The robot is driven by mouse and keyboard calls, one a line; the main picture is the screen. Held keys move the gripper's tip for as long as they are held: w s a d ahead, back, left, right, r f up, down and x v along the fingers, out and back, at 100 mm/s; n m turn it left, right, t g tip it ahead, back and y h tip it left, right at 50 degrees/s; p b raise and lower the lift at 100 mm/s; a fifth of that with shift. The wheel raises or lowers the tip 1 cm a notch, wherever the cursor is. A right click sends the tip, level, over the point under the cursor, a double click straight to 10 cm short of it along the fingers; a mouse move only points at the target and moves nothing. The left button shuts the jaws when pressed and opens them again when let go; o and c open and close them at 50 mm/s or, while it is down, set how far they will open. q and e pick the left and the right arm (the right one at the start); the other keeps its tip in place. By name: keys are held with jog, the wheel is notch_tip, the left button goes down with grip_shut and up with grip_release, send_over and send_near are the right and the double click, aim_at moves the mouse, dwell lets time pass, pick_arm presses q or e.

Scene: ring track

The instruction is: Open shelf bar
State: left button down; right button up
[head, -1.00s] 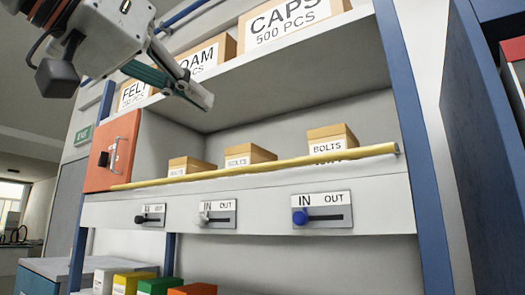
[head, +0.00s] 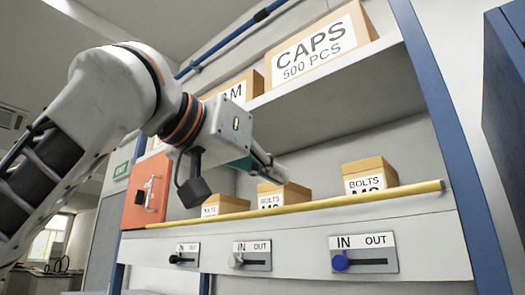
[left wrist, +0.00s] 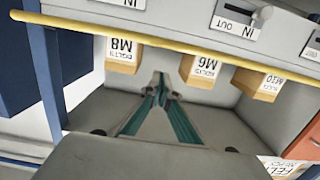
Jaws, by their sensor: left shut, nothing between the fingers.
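The yellow shelf bar (head: 330,204) runs straight across the front of the middle shelf, in front of the bolts boxes. It also shows in the left wrist view (left wrist: 150,42), crossing the top of the picture. My left gripper (head: 278,172) is shut and empty. In the head view it appears above the bar, in front of the middle bolts box (head: 282,193). In the left wrist view its closed fingertips (left wrist: 160,78) point toward the bar, with a visible gap in the picture. My right gripper is out of view.
An orange panel with a handle (head: 146,190) stands at the shelf's left end. Below the bar are sliders with black (head: 174,259), white (head: 236,260) and blue (head: 340,263) knobs, all at the IN side.

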pick_arm(q)
jog(key=shift+w+f, duration=0.1)
jog(key=shift+f, duration=0.7)
